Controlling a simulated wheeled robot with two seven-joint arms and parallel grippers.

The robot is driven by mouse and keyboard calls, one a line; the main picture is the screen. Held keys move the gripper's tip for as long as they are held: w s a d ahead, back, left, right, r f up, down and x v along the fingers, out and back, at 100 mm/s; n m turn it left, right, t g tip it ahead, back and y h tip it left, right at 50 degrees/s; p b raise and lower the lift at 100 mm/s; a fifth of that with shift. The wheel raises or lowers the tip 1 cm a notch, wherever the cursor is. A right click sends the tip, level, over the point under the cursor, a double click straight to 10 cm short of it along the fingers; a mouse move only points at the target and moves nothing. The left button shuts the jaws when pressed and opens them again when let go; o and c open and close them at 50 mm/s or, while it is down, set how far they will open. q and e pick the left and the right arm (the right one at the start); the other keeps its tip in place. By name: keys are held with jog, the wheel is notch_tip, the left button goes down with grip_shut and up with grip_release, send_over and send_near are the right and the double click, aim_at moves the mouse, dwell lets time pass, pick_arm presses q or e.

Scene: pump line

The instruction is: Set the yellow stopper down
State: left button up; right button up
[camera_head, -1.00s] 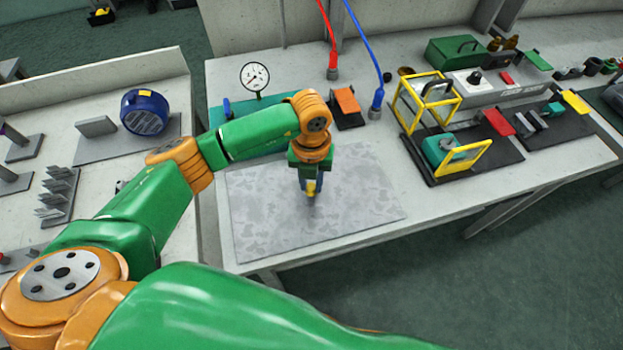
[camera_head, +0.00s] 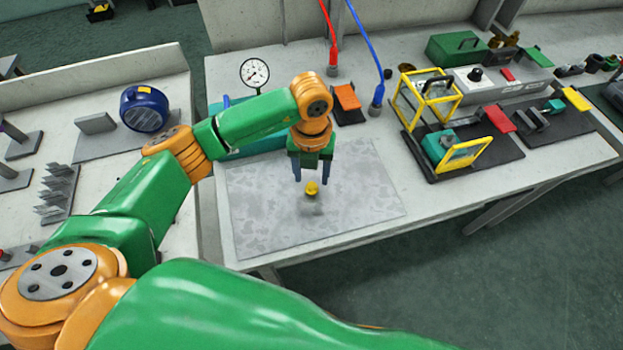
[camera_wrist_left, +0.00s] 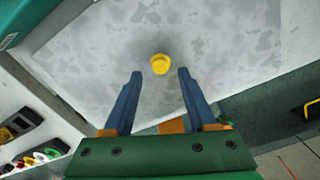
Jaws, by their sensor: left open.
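The yellow stopper (camera_head: 312,188) stands on the grey mottled mat (camera_head: 365,205) on the table, a little below my left gripper in the head view. My left gripper (camera_head: 311,178) is open and empty, its two blue fingers spread above the stopper and apart from it. In the left wrist view the stopper (camera_wrist_left: 160,64) shows beyond the tips of the open left gripper (camera_wrist_left: 158,78), centred between them, with mat surface around it. My right gripper is in neither view.
A pressure gauge (camera_head: 254,74) and an orange-topped block (camera_head: 347,98) stand behind the mat. A yellow frame (camera_head: 427,97) and a teal pump (camera_head: 440,147) are to the right. The mat around the stopper is clear.

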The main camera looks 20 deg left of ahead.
aim_at(311, 186)
pick_arm(q)
notch_tip(311, 186, up, 9)
jog(key=b, duration=0.1)
dwell(0.3)
